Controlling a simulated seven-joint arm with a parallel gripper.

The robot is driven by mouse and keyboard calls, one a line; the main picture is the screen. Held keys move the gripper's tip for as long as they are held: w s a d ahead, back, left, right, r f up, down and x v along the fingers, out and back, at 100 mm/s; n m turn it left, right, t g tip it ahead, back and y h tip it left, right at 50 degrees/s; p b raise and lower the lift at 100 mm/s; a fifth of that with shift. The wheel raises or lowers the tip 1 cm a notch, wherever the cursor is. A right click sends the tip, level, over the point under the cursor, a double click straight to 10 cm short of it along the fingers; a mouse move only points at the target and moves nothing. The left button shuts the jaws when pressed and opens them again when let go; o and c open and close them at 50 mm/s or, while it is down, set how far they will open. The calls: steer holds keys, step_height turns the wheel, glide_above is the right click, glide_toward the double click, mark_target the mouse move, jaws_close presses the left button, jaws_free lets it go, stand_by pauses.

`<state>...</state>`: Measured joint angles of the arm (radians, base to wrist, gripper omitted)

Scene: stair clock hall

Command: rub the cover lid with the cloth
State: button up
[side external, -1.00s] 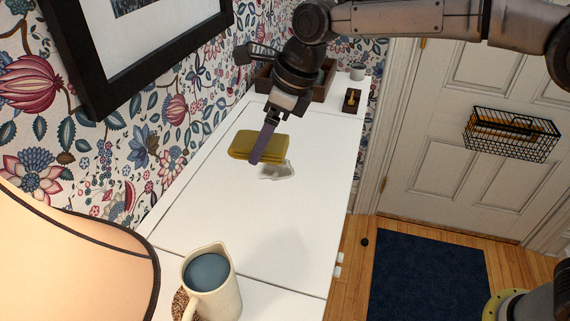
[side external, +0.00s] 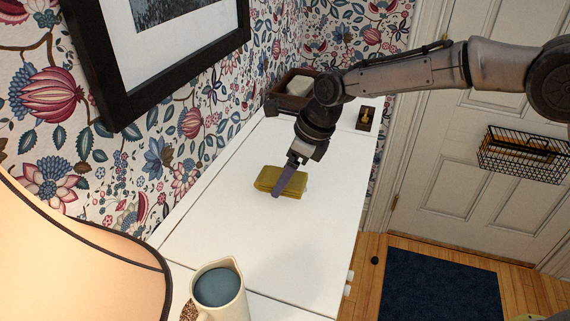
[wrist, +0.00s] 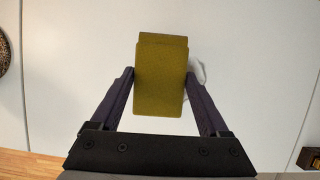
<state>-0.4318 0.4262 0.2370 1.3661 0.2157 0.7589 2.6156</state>
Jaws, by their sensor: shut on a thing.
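The cloth (side external: 268,177) is a folded mustard-yellow pad. My gripper (side external: 283,187) is shut on it, with a purple-grey finger on each side, as the wrist view also shows (wrist: 160,95). The cover lid (side external: 235,225) appears to be the flat white panel between the seams of the white top; it also fills much of the wrist view (wrist: 75,70). The cloth is at or just above its surface; contact cannot be told. A pale greyish patch (wrist: 198,72) shows beside the cloth in the wrist view, mostly hidden by the cloth and finger.
A cream pitcher of bluish liquid (side external: 220,290) stands at the near end, beside a lampshade (side external: 85,260). A wooden box (side external: 290,90) and a small dark block with a brass piece (side external: 366,119) are at the far end. The panel around the cloth is clear.

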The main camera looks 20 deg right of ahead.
steer(key=shift+f, duration=0.85)
steer(key=shift+w+d+f, duration=0.4)
steer(key=shift+f, duration=0.15)
steer(key=shift+w+d, duration=2.6)
steer(key=shift+s+a, duration=3.05)
steer(key=shift+w+r, duration=0.1)
steer(key=shift+r, duration=3.95)
